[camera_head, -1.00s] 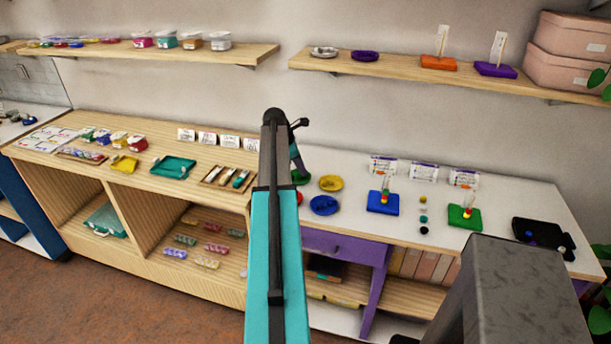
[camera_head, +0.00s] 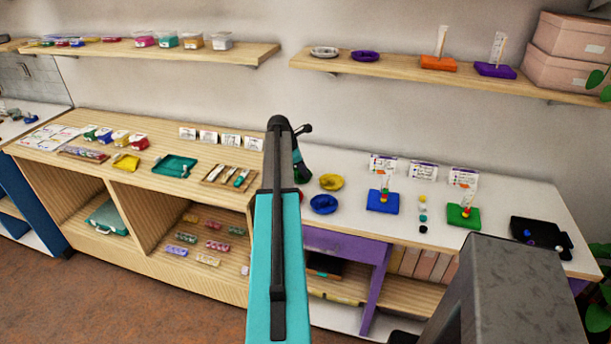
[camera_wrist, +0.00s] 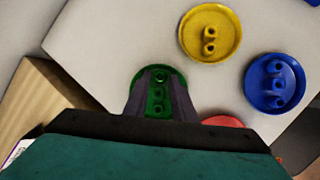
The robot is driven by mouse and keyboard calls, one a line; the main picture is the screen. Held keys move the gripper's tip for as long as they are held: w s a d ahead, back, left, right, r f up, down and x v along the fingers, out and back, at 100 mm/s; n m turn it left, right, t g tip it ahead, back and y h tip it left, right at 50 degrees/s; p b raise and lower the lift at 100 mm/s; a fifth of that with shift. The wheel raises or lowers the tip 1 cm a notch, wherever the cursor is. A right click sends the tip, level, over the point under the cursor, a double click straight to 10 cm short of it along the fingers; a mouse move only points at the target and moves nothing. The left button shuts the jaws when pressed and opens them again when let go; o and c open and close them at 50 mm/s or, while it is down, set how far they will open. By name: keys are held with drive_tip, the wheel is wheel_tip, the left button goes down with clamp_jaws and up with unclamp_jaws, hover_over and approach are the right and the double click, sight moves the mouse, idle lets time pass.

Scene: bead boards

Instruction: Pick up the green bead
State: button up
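In the wrist view, several green beads (camera_wrist: 157,96) lie in a row in a round green dish (camera_wrist: 136,82). My gripper (camera_wrist: 160,78) is open above the dish, with a dark finger on either side of the row. I cannot tell whether the fingertips touch a bead or the dish. The near part of the dish is hidden by my gripper. In the head view, my gripper (camera_head: 302,172) is over the left end of the white table, and it hides most of the green dish there.
A yellow dish (camera_wrist: 226,19) and a blue dish (camera_wrist: 300,73) with beads stand close by. A red dish (camera_wrist: 222,121) is partly hidden. Blue (camera_head: 372,204) and green (camera_head: 477,223) peg boards stand farther right on the white table (camera_head: 420,255).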

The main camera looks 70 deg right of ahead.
drive_tip(key=shift+s+f, duration=0.1)
drive_tip(key=shift+f, duration=0.1)
clamp_jaws()
drive_tip(key=shift+d+r, duration=0.1)
drive_tip(key=shift+r, duration=0.1)
drive_tip(key=shift+r, duration=0.25)
drive_tip(key=shift+r+b, duration=0.85)
drive_tip(key=shift+r, duration=0.5)
drive_tip(key=s+a+b, duration=0.1)
drive_tip(key=s+a, duration=0.2)
drive_tip(key=a, duration=0.1)
drive_tip(key=s+a+r+b, duration=0.1)
drive_tip(key=s+a, duration=0.2)
drive_tip(key=a, duration=0.2)
drive_tip(key=s+a+b, duration=0.1)
drive_tip(key=s+a, duration=0.1)
drive_tip(key=a, duration=0.2)
drive_tip(key=shift+s+a+r, duration=0.15)
drive_tip(key=shift+s+r, duration=0.1)
drive_tip(key=shift+s, duration=0.15)
